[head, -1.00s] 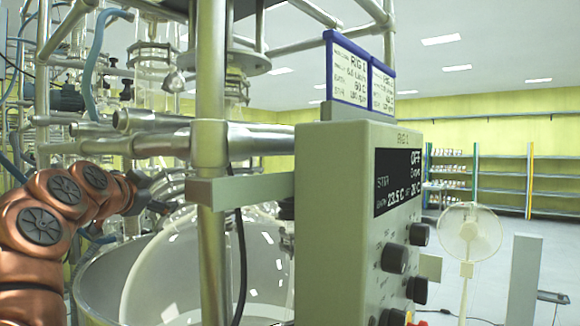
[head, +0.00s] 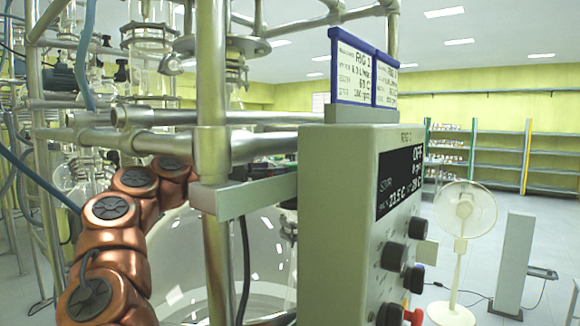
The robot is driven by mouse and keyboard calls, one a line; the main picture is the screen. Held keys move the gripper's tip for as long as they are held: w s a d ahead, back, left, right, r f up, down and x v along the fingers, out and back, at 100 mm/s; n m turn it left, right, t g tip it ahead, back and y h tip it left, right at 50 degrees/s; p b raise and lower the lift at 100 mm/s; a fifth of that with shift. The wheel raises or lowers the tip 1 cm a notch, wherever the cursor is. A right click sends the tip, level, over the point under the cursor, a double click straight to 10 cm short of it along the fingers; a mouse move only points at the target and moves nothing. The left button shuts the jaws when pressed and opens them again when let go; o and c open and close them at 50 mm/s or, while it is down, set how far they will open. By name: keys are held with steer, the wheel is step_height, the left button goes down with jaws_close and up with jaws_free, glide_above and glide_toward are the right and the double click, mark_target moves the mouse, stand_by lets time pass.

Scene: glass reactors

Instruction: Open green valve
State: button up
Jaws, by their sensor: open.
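No green valve can be made out for certain in the head view. Small dark and greenish parts show in the gap between the steel post and the control box, too small and covered to name. My copper-coloured arm rises at the left and bends right, behind the steel post (head: 211,90). My gripper is hidden behind the post and its bracket, so its fingers do not show. A large round glass vessel (head: 175,265) stands behind the post, partly covered by my arm.
The grey control box (head: 340,220) with black knobs and a red knob stands close in front, with label cards (head: 352,70) on top. Steel rails (head: 265,118) cross behind the post. A white fan (head: 463,215) and grey pillar (head: 514,265) stand right. Open floor lies beyond.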

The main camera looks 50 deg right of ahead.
mark_target(290, 164)
steer(key=p+x, duration=0.1)
steer(key=x, duration=0.4)
steer(key=shift+d, duration=0.2)
steer(key=c, duration=1.2)
steer(key=shift+o, duration=0.2)
steer(key=shift+s+f+n+t, duration=0.1)
steer(key=shift+f+n+t, duration=0.4)
steer(key=shift+t, duration=0.3)
steer(key=shift+a+r+n+t, duration=0.1)
steer(key=shift+r+n+t, duration=0.45)
steer(key=shift+t, duration=0.35)
steer(key=shift+n+t, duration=0.55)
steer(key=shift+t, duration=0.25)
